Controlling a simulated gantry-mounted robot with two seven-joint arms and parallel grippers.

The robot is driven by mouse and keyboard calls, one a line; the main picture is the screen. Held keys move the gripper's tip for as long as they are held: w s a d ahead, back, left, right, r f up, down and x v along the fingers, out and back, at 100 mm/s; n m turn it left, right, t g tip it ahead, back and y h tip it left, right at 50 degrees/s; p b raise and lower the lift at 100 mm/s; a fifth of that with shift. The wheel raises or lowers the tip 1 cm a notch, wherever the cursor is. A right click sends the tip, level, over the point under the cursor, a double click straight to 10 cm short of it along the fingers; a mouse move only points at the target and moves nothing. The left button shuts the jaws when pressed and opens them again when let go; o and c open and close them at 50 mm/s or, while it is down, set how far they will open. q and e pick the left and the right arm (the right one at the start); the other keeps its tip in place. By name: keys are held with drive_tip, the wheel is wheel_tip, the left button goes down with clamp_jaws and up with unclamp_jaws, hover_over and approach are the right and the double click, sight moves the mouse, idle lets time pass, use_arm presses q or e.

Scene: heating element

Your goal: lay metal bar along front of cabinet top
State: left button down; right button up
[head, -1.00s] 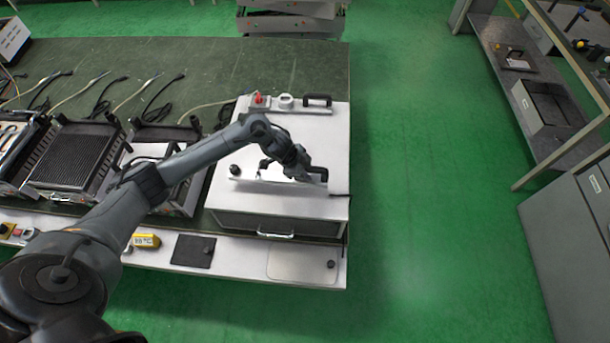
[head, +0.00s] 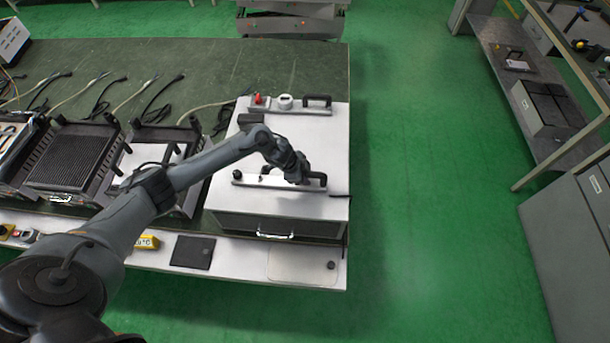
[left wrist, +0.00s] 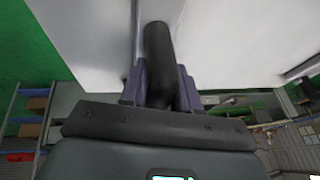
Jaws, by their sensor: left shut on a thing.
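The metal bar (head: 262,182) is a long pale strip with a black knob at its left end and a black handle (head: 320,177) at its right end. It lies lengthwise over the front part of the white cabinet top (head: 240,203), roughly parallel to the front edge. I cannot tell whether it touches the top. My left gripper (head: 301,178) is over the bar's right part. In the left wrist view its jaws (left wrist: 160,85) are shut on the black handle (left wrist: 157,45). My right gripper is not in view.
A similar bar (head: 272,107) with a red knob, a white dial and a black handle lies along the cabinet's back. Open dark units (head: 70,158) and cables stand to the left on the green table (head: 180,55). A white ledge (head: 228,262) runs in front.

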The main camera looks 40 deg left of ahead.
use_arm(q)
drive_tip(key=c, duration=0.8)
unclamp_jaws()
drive_tip(key=shift+f, duration=0.1)
